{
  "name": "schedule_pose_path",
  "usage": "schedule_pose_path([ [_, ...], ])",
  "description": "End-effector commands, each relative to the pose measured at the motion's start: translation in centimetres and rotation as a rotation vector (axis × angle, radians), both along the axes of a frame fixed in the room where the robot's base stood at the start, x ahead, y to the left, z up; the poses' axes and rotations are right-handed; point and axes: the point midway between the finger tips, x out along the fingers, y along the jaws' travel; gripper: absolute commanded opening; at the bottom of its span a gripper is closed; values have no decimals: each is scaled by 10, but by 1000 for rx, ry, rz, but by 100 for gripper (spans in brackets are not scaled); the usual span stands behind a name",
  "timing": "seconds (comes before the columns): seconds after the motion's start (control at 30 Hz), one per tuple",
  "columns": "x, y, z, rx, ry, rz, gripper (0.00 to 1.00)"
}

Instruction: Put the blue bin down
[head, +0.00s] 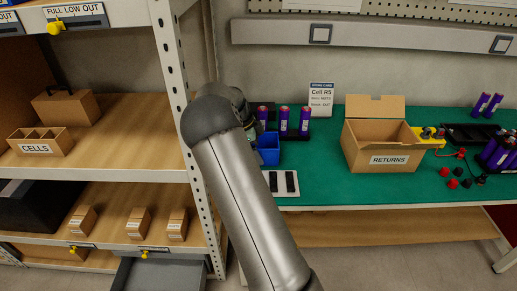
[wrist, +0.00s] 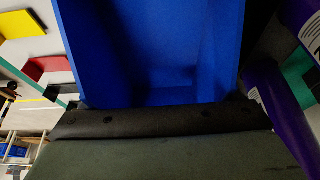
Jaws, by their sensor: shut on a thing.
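The blue bin (head: 268,152) shows in the head view just right of my arm's far end, over the left end of the green bench mat (head: 330,178). My arm hides part of it, and I cannot tell whether its base touches the mat. In the wrist view the blue bin (wrist: 155,50) fills the upper middle, seen from close up. My gripper (wrist: 155,120) is shut on the bin, its dark jaw lying along the bin's edge. The fingertips are hidden in the head view.
Purple cells (head: 283,121) stand in a dark holder right behind the bin; one purple cell (wrist: 280,105) is close in the wrist view. A white plate with black slots (head: 284,183) lies in front. The RETURNS box (head: 388,159) is farther right. A shelf post (head: 176,75) stands left.

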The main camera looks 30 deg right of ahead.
Motion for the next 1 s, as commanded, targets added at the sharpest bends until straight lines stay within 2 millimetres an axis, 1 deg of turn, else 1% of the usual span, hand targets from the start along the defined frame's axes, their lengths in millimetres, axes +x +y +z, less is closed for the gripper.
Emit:
schedule_pose_path([
  [0.17,0,0,-2,0,0,1,60],
  [0.2,0,0,-2,0,0,1,86],
  [0.23,0,0,-2,0,0,1,94],
  [0.27,0,0,-2,0,0,1,100],
  [0.47,0,0,-1,0,0,1,100],
  [0.57,1,1,4,0,0,1,100],
  [0.63,3,4,11,0,-1,3,100],
  [0.77,7,12,35,0,-2,3,100],
  [0.9,13,23,64,-1,-3,3,100],
  [1.0,16,30,82,-1,-3,3,100],
])
